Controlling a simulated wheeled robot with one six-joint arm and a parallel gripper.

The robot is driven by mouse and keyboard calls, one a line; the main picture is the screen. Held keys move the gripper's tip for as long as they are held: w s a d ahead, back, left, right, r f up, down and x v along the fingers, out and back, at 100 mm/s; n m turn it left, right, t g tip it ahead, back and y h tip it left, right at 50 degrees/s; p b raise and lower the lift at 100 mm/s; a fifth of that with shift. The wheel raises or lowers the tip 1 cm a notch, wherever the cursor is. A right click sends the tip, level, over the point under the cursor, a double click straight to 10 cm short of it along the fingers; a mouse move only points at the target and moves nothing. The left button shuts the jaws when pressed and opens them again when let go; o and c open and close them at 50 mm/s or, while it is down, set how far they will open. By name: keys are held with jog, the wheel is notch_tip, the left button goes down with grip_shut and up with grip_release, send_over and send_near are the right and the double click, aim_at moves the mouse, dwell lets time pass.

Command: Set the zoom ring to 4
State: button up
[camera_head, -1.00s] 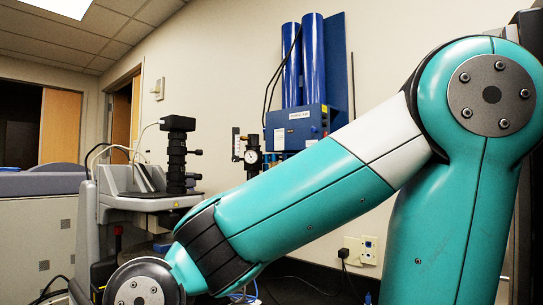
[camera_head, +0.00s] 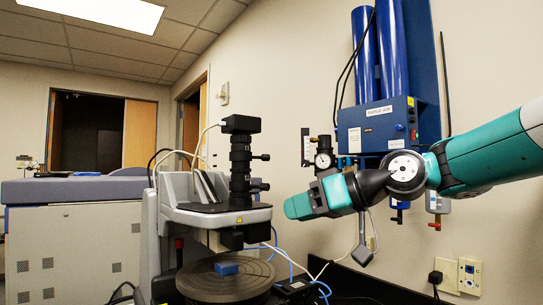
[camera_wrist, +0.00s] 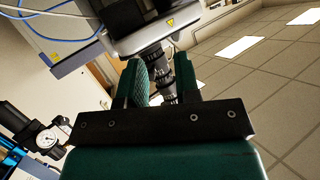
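The stylus profiler (camera_head: 215,215) stands left of centre in the head view. A black ribbed optical column (camera_head: 240,160) with two side knobs rises from its head. I cannot single out the zoom ring or read any number on the column. My gripper (camera_head: 288,207) is to the right of the column, about level with the profiler head and apart from it. In the wrist view, the two green fingers of my gripper (camera_wrist: 158,78) are spread with a gap. The black column (camera_wrist: 155,65) shows beyond that gap; nothing is held.
A round dark stage (camera_head: 225,283) with a small blue block (camera_head: 227,268) lies below the profiler head. A pressure gauge (camera_head: 323,160) and a blue wall unit (camera_head: 378,127) are behind my arm. Cables run beside the stage. A grey cabinet (camera_head: 75,245) stands left.

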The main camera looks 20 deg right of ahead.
aim_at(266, 158)
jog(key=w+d+r+t+y, duration=0.2)
jog(key=w+d+r+t, duration=0.15)
jog(key=d+r, duration=0.6)
jog(key=shift+n, duration=0.4)
jog(key=p+x, duration=0.8)
jog(key=x, duration=0.7)
jog(key=shift+a+r+p, duration=0.15)
jog(key=shift+a+p, duration=0.15)
jog(key=shift+p, duration=0.05)
jog(key=shift+w+a, duration=0.35)
jog(key=shift+w, duration=0.1)
grip_shut()
